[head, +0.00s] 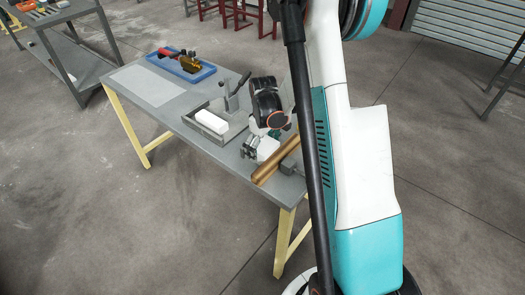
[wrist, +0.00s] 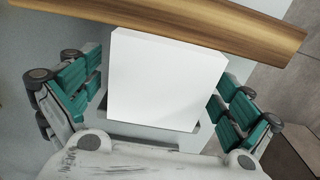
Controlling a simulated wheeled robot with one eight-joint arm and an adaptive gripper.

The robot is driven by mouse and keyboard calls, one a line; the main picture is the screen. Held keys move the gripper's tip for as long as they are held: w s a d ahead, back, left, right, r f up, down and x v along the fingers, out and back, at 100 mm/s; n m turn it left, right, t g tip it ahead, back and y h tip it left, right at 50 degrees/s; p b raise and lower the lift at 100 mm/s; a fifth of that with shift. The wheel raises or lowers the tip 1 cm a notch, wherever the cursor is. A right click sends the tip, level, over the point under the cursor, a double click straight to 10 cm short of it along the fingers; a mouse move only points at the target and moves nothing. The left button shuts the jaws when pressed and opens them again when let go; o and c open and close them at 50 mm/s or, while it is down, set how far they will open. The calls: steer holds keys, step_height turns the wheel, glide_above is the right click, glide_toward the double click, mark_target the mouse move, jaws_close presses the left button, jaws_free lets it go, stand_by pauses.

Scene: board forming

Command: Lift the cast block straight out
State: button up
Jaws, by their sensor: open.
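A white block (wrist: 165,80) stands between the two green-padded fingers of my gripper (wrist: 158,95) in the wrist view. A grey frame or recess edge (wrist: 150,135) shows around its near side. The fingers are open, one on each side; I see a gap on the left, and cannot tell about contact on the right. In the head view my gripper (head: 262,148) is low over the table's right part, with a white block (head: 268,150) partly hidden by it. Another white block (head: 212,121) lies at the grey fixture to the left.
A wooden bar (head: 275,160) lies close beside my gripper; it also crosses the top of the wrist view (wrist: 200,22). A blue tray (head: 181,68) with tools is at the far end of the table (head: 148,88).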

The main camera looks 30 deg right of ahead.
mark_target(263, 144)
steer(key=c, duration=1.5)
steer(key=shift+r, duration=0.1)
steer(key=shift+r, duration=0.1)
steer(key=shift+r+p, duration=2.35)
steer(key=shift+r, duration=1.5)
